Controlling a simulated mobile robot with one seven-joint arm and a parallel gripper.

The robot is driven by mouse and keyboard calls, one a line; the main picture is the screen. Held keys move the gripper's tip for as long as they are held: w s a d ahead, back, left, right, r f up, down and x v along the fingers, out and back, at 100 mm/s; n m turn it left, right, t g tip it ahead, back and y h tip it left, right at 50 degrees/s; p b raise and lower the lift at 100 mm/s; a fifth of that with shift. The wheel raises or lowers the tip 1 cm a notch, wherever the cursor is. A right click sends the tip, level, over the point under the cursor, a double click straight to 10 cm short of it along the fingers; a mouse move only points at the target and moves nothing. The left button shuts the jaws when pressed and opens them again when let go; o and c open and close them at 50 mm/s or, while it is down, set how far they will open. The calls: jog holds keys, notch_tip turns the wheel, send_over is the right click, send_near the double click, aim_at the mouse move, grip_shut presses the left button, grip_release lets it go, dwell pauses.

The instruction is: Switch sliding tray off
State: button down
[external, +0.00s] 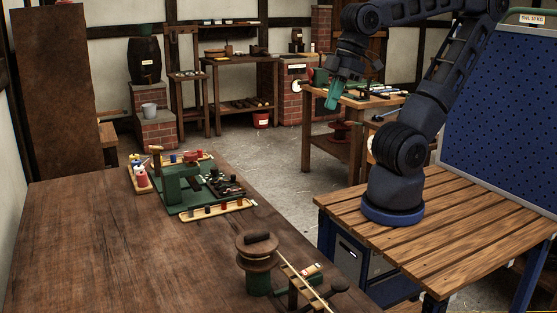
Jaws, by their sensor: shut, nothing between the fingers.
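My gripper (334,104) hangs from my dark arm at the upper middle of the external view, with its green fingers pointing down. It is shut and empty, in front of the back workbench and well away from the brown table. On that table stands a green machine (183,186) with a green base. A long, light wooden tray (238,206) with small pieces on it lies along the machine's front edge. I cannot tell for sure whether this is the sliding tray, and no switch is clear at this size.
The brown table (90,240) has a wide bare area at its left. A wooden spool (257,250) on a green stand is near its front right. A slatted bench (450,220) carries my arm. A blue pegboard (500,120) stands at the right.

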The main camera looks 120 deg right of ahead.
aim_at(235, 182)
jog(key=w+d+f+m+y, duration=0.1)
jog(key=w+d+f+m, duration=0.35)
jog(key=d, duration=0.45)
jog(key=w+d+f+m+g+y, duration=0.1)
jog(key=w+d+f+m+y, duration=0.15)
jog(key=d+m, duration=0.45)
jog(key=w+d+f+m+y, duration=0.1)
jog(key=w+d+f+m, duration=0.35)
jog(key=d, duration=0.55)
jog(key=s+d+f+m+t, duration=0.1)
jog(key=s+d+f+m, duration=0.3)
jog(key=d, duration=0.4)
jog(key=s+d+f+m+t, duration=0.2)
jog(key=s+d+f+m, duration=0.3)
jog(key=d, duration=0.4)
jog(key=s+d+f+m+t, duration=0.1)
jog(key=s+d+f+m, duration=0.4)
jog(key=d+f, duration=0.3)
jog(key=shift+s+d+f+t, duration=0.15)
jog(key=shift+s+d+t, duration=0.15)
jog(key=shift+s+d, duration=0.2)
jog(key=shift+w+h, duration=0.1)
jog(key=shift+h, duration=0.15)
